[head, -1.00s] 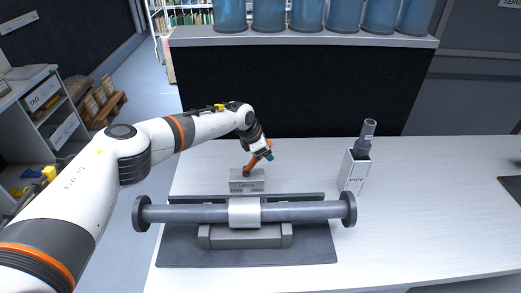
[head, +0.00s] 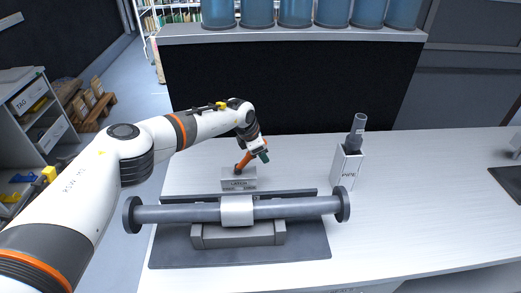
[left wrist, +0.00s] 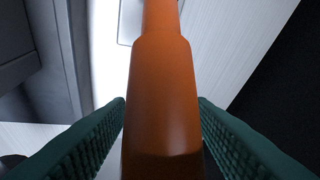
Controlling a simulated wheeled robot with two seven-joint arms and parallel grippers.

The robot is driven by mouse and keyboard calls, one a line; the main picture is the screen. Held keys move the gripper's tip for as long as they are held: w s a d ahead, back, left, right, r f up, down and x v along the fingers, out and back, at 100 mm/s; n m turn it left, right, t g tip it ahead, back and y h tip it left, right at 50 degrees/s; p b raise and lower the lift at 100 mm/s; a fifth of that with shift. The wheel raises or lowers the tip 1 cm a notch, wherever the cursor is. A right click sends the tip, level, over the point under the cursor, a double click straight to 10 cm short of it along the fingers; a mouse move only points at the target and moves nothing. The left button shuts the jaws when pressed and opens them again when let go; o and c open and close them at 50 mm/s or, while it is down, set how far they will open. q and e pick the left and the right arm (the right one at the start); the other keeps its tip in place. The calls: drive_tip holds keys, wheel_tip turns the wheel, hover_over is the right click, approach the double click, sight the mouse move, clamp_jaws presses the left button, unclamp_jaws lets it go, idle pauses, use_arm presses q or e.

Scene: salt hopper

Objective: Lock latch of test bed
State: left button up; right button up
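The test bed has a grey flanged pipe (head: 290,207) lying across a cradle (head: 238,234), with a light band (head: 237,210) around its middle. Behind it stands a small grey box (head: 238,184) labelled LATCH, with an orange handle (head: 241,163) rising from it, tilted to the right. My left gripper (head: 261,150) is at the upper end of the handle. In the left wrist view the orange handle (left wrist: 162,95) lies between the green fingers (left wrist: 161,112), whose tips meet its sides, so the gripper appears shut on it. My right gripper is out of view.
A white holder (head: 346,166) labelled PIPE, with a grey part standing in it, is on the table to the right. Blue containers (head: 295,12) line a raised shelf (head: 300,37) at the back. The table's right part is mostly clear.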

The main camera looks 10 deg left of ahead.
use_arm(q)
drive_tip(key=shift+s+a+r, duration=0.15)
drive_tip(key=shift+a+r, duration=0.05)
drive_tip(key=shift+r, duration=0.3)
drive_tip(key=b+v, duration=0.2)
drive_tip(key=v, duration=0.9)
